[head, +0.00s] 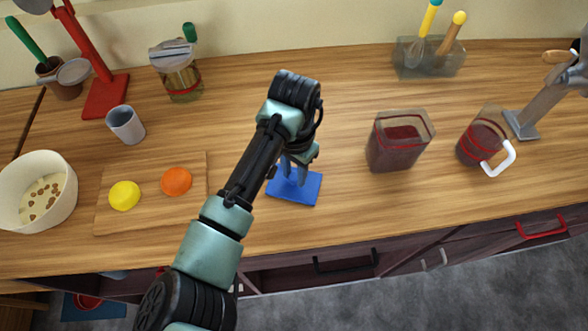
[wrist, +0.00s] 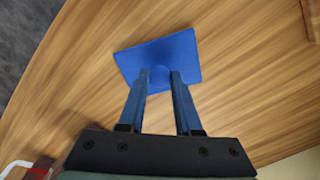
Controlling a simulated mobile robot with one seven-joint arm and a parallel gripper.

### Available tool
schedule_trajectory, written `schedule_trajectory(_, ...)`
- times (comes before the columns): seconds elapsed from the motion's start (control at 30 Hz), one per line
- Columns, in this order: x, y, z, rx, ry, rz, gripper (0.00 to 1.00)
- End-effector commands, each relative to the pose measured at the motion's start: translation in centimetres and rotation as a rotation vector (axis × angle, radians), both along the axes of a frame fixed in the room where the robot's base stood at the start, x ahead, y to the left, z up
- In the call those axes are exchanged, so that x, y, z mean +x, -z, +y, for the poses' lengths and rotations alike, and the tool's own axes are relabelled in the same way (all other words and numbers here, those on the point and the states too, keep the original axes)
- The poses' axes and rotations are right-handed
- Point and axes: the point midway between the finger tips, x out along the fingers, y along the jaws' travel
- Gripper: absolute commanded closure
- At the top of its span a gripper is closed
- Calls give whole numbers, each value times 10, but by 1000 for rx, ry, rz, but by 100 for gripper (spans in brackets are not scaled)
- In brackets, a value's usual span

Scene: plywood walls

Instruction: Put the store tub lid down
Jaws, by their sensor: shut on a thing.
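The store tub lid is a flat blue square (head: 307,190) with a small knob in its middle. My gripper (head: 292,176) is over it, fingers pointing down, shut on the knob. In the wrist view the lid (wrist: 180,48) lies flat beyond the fingertips, and the knob sits between the two fingers of my gripper (wrist: 160,78). The lid is over the bare front-middle part of the counter. I cannot tell whether it touches the wood. A clear square tub (head: 390,158) with dark red contents stands open to the right, apart from the lid.
A board (head: 150,215) with a yellow piece (head: 124,195) and an orange piece (head: 176,181) lies left of my arm. A red-filled jug (head: 480,145) stands right of the tub. A lidded jar (head: 182,85) stands at the back. Wood between lid and tub is clear.

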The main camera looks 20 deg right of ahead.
Motion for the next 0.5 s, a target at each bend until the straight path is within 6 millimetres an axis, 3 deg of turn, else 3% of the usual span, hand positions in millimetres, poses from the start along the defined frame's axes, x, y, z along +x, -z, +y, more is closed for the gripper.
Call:
schedule_trajectory(0.13,0,3,0,0,0,1,100)
schedule_trajectory(0.17,0,3,0,0,0,1,66)
schedule_trajectory(0.3,0,2,0,0,0,0,40)
schedule_trajectory(0.5,0,2,0,0,0,0,37)
